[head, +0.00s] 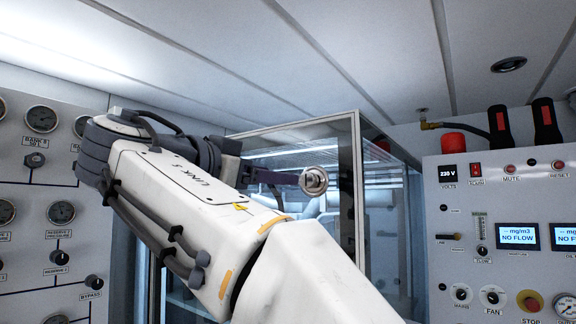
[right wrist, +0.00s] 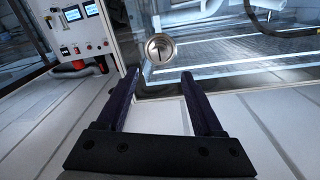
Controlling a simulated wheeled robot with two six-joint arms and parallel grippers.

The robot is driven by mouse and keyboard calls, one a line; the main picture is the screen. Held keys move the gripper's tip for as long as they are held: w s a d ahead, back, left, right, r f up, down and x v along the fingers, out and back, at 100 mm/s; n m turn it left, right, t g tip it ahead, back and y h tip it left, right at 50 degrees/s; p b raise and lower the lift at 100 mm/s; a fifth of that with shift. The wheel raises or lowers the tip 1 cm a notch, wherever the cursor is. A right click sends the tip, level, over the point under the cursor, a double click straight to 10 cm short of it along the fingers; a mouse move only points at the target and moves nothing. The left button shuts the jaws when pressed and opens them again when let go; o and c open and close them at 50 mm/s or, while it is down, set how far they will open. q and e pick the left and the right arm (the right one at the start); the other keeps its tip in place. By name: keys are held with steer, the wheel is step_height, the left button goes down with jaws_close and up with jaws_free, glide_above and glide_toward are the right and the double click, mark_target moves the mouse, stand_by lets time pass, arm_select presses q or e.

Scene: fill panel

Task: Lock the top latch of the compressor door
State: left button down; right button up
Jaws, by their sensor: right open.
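The compressor door (head: 335,135) is a framed glass door on the cabinet in the middle of the head view. Its top latch, a round silver knob (head: 313,181), sits near the door's frame edge. The latch also shows in the right wrist view (right wrist: 160,49), with a dark mark on its face. My right gripper (head: 284,178) reaches toward the latch, mostly hidden behind my right arm. In the right wrist view its two dark fingers (right wrist: 159,76) are apart and empty, with the latch just beyond and between the tips. My left gripper is not in view.
A control panel (head: 508,205) with screens, knobs and a red stop button stands on the right. A gauge panel (head: 40,190) is on the left. The panelled ceiling (head: 330,50) is close above. A dark hose (right wrist: 265,22) shows behind the glass.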

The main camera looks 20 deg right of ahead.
mark_target(306, 179)
steer(key=p+x, duration=0.3)
steer(key=x, duration=0.5)
steer(key=shift+w+d+r, duration=0.1)
steer(key=shift+w+d, duration=0.05)
steer(key=shift+d, duration=0.15)
steer(key=shift+w+d+p, duration=0.3)
steer(key=shift+w+d, duration=0.15)
steer(key=shift+d, duration=0.15)
jaws_close()
